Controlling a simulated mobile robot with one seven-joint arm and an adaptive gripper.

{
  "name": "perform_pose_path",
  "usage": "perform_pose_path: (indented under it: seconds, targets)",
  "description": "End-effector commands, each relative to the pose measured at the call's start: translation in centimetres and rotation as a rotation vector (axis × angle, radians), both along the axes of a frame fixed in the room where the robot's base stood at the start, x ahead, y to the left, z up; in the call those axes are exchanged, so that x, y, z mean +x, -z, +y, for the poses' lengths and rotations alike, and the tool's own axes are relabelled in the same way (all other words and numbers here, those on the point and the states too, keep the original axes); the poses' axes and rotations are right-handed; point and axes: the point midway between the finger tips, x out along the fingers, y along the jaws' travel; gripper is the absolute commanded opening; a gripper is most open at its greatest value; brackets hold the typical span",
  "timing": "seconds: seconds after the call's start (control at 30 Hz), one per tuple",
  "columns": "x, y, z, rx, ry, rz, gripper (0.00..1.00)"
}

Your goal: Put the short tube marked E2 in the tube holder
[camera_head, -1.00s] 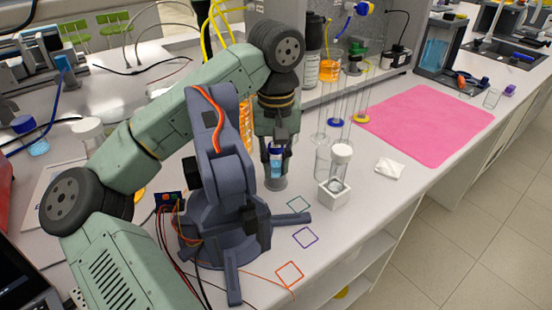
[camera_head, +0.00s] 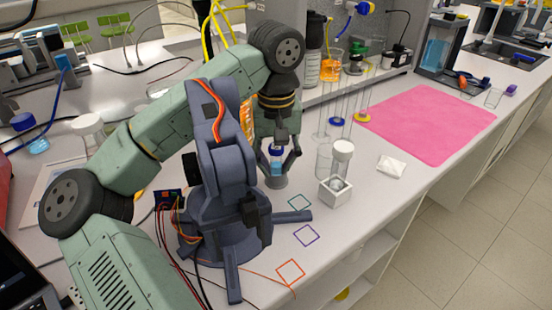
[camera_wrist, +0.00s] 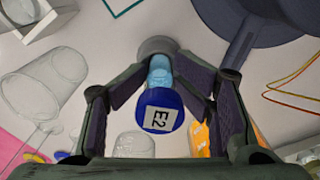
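The short tube marked E2 (camera_head: 276,168) has a blue cap and light-blue contents; in the wrist view its label faces me on the cap (camera_wrist: 160,113). It stands upright, its lower end in a grey round holder (camera_head: 276,182), which also shows in the wrist view (camera_wrist: 157,45). How deep the tube sits is hidden. My gripper (camera_head: 279,160) is above and around the tube, with its fingers spread apart. In the wrist view the finger pads of my gripper (camera_wrist: 160,85) are on both sides of the tube, with gaps between.
A white square block (camera_head: 334,193) holding a clear white-capped vial stands to the right, with clear glassware beside it. A blue-grey small robot arm (camera_head: 222,180) stands close on the left. Tall glass tubes stand behind. A pink mat (camera_head: 425,122) lies farther right.

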Motion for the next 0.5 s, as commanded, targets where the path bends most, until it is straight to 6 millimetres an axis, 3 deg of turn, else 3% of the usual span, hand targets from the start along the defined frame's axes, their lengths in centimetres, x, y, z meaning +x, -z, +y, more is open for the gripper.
perform_pose_path:
  seconds: [0.03,0.5]
  targets:
    - [-0.45,1.0,-0.19,0.003,0.012,0.024,0.4]
    - [-0.25,0.58,-0.15,0.001,0.008,0.017,0.43]
